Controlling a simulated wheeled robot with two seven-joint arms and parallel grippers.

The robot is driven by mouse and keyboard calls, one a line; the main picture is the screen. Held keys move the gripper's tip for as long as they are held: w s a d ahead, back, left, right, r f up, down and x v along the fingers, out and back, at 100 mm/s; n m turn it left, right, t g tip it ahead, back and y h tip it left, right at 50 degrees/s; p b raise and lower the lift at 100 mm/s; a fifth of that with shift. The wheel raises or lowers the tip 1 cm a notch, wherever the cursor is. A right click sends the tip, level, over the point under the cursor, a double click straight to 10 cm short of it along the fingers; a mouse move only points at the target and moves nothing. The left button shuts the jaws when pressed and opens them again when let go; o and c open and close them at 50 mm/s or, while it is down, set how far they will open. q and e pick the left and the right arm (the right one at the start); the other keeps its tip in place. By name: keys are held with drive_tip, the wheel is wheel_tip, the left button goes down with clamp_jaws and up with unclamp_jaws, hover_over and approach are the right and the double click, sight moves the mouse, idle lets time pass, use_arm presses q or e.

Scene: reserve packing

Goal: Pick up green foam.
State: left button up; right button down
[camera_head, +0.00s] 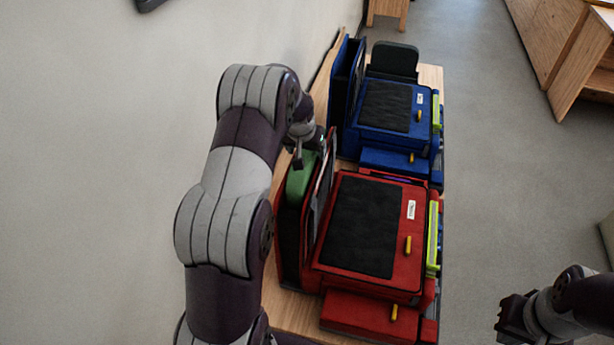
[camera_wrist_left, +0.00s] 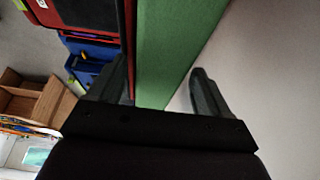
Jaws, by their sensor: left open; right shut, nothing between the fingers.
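The green foam (camera_head: 301,178) stands upright in the red case (camera_head: 385,292), in the slot at its left side, behind the raised panel. In the left wrist view the green foam (camera_wrist_left: 180,45) is a long flat block between the fingers. My left gripper (camera_head: 312,155) is at the far end of the foam in the head view. In its wrist view my left gripper (camera_wrist_left: 165,90) is open, one finger on each side of the foam; contact cannot be told. My right gripper (camera_head: 508,318) is shut and empty at the lower right, away from the cases.
A blue case (camera_head: 375,130) stands behind the red one on the wooden table (camera_head: 292,312). A dark chair back (camera_head: 394,58) is beyond it. The wall is close on the left. The floor to the right is free, with a wooden shelf (camera_head: 580,70) at the upper right.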

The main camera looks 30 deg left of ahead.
use_arm(q)
drive_tip(key=shift+s+d, duration=0.1)
drive_tip(key=shift+d, duration=0.05)
drive_tip(key=shift+f, duration=0.2)
idle(0.4)
drive_tip(key=shift+r, duration=0.1)
drive_tip(key=c, duration=1.4)
